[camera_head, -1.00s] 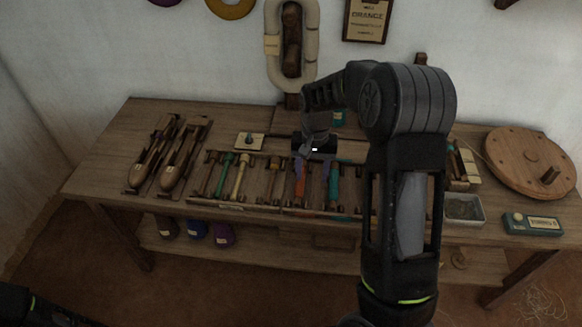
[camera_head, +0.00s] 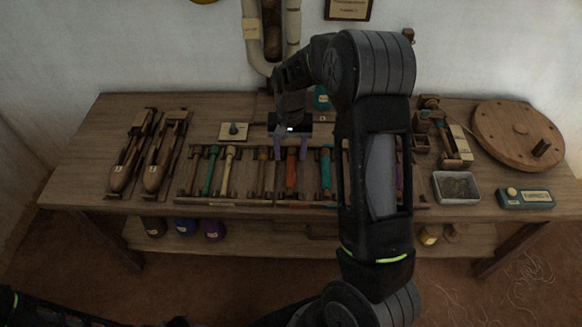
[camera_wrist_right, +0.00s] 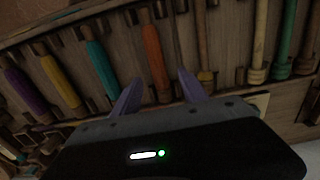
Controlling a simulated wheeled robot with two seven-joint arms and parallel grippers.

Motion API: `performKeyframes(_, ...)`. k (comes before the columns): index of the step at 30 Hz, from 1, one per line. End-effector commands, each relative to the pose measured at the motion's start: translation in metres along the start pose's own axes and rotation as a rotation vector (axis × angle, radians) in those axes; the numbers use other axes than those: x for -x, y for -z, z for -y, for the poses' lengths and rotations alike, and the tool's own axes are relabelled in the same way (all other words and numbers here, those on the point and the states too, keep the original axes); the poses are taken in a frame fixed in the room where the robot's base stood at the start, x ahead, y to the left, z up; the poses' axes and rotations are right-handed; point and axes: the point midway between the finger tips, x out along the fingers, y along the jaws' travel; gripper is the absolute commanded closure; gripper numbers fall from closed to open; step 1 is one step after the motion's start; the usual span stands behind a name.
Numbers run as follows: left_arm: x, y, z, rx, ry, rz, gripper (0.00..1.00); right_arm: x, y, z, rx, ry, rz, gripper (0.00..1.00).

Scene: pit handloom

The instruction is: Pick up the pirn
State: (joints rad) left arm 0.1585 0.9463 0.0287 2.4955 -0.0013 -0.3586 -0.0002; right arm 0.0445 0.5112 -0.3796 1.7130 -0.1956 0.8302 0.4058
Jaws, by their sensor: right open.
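Several pirns lie side by side in a wooden rack (camera_head: 235,203) on the table. They include a green pirn (camera_head: 209,172), a cream pirn (camera_head: 227,172), an orange pirn (camera_head: 291,172) and a teal pirn (camera_head: 326,170). My right gripper (camera_head: 291,152) is open and empty at the far end of the orange pirn. In the right wrist view, the orange pirn (camera_wrist_right: 154,58) lies ahead, in the gap between the two purple fingers (camera_wrist_right: 158,90), with the teal pirn (camera_wrist_right: 101,68) to its left. My right forearm hides part of the rack. My left gripper does not show.
Two wooden shuttles (camera_head: 128,160) lie at the table's left. At the right are a round wooden disc (camera_head: 517,135), a metal tray (camera_head: 436,190) and a teal box (camera_head: 525,198). A small labelled card (camera_head: 227,137) lies behind the rack.

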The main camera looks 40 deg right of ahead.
Motion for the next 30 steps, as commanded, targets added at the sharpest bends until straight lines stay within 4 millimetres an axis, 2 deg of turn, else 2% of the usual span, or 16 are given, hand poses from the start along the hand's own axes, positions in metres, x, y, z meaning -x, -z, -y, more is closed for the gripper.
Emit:
performKeyframes(9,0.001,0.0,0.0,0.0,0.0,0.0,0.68,-0.004,0.0,0.0,0.0,0.0,0.001,0.49)
performKeyframes(20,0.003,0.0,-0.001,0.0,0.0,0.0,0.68,-0.049,-0.002,-0.003,-0.001,0.0,0.0,0.49)
performKeyframes(30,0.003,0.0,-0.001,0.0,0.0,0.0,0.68,-0.052,-0.002,-0.003,-0.001,0.001,-0.001,0.49)
